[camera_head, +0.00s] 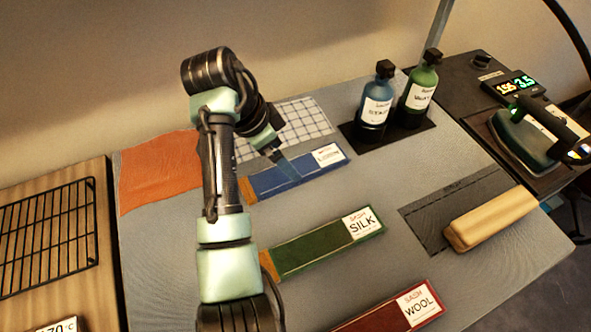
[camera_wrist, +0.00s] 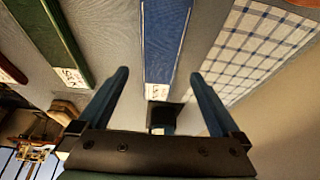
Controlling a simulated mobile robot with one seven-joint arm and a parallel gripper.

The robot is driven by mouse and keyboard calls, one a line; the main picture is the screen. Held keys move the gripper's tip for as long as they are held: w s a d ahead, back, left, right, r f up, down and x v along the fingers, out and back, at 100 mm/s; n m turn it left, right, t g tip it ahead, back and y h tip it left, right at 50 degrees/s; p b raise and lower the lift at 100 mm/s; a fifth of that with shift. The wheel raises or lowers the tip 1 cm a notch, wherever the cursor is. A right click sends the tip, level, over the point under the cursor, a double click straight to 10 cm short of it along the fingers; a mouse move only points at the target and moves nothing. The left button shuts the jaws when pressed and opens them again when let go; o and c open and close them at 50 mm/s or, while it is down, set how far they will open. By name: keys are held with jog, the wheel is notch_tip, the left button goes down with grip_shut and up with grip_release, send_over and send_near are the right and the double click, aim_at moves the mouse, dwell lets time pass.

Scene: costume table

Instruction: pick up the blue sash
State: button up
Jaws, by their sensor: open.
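The blue sash (camera_head: 302,174) lies flat on the grey table, a long strip with an orange-brown left end and a white label at its right end. In the wrist view the blue sash (camera_wrist: 166,40) runs down between my fingers, with its label near the fingertip level. My gripper (camera_head: 284,166) is over the blue sash in the head view. In the wrist view my gripper (camera_wrist: 160,80) has its two fingers wide apart, one to each side of the sash, with nothing held. Whether the fingertips touch the table cannot be told.
A green silk sash (camera_head: 325,243) and a red wool sash (camera_head: 397,312) lie nearer. A checked cloth (camera_head: 302,118) and an orange cloth (camera_head: 160,172) lie behind.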

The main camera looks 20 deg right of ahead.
jog(key=x, duration=0.5)
jog(key=shift+d+f, duration=0.1)
jog(key=shift+d, duration=0.05)
jog(key=shift+c, duration=0.2)
jog(key=c, duration=1.3)
